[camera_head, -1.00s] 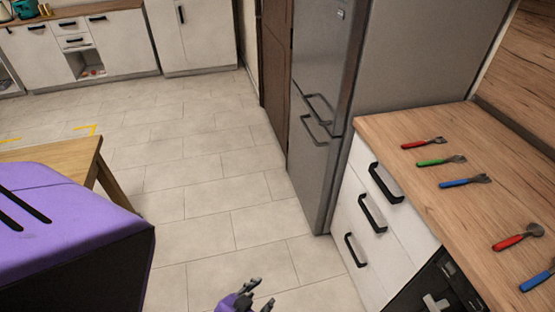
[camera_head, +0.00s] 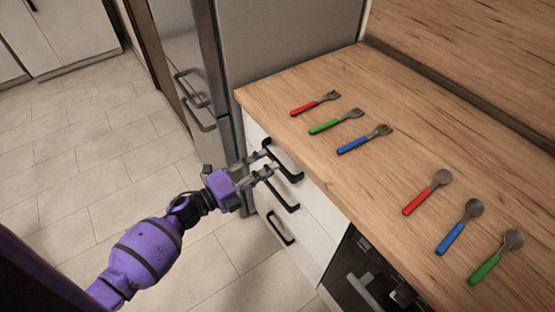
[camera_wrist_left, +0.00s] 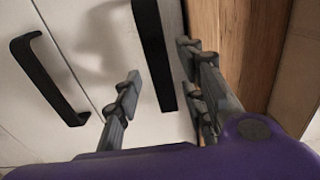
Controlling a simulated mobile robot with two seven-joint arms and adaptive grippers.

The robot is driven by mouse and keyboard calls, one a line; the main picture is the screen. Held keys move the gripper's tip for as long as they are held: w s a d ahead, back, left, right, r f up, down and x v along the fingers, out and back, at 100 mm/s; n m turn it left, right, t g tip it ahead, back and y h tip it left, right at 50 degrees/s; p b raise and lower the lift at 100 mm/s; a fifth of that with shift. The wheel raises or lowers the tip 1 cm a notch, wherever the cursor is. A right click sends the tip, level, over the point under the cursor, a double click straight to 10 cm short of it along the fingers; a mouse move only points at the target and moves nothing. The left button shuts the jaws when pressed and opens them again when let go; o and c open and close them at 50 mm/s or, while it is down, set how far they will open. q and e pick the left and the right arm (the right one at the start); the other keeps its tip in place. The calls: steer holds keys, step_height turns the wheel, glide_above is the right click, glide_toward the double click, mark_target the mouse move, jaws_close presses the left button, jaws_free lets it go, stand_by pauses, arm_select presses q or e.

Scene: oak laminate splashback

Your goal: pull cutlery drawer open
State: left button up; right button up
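A white drawer unit under the wooden counter has a stack of drawers with black bar handles. The top drawer (camera_head: 256,131) is shut, and I take it for the cutlery drawer. My left gripper (camera_head: 268,161) is open at its black handle (camera_head: 286,162). In the left wrist view the top handle (camera_wrist_left: 153,50) lies between the spread fingers (camera_wrist_left: 160,85), with gaps on both sides. The middle drawer's handle (camera_wrist_left: 45,80) shows to the left there. My right gripper is not in view.
Three forks (camera_head: 337,114) and three spoons (camera_head: 455,225) lie on the wooden counter (camera_head: 400,150). A grey fridge (camera_head: 180,60) stands beyond the drawers, and a black oven (camera_head: 365,280) is on the near side. The tiled floor before the drawers is clear.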

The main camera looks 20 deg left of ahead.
arm_select(q)
steer(key=x, duration=0.4)
steer(key=shift+w+d, duration=0.1)
steer(key=shift+w, duration=0.1)
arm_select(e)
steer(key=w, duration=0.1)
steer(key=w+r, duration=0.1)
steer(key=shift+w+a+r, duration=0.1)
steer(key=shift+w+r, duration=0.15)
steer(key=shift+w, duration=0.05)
arm_select(q)
steer(key=c, duration=0.7)
jaws_close()
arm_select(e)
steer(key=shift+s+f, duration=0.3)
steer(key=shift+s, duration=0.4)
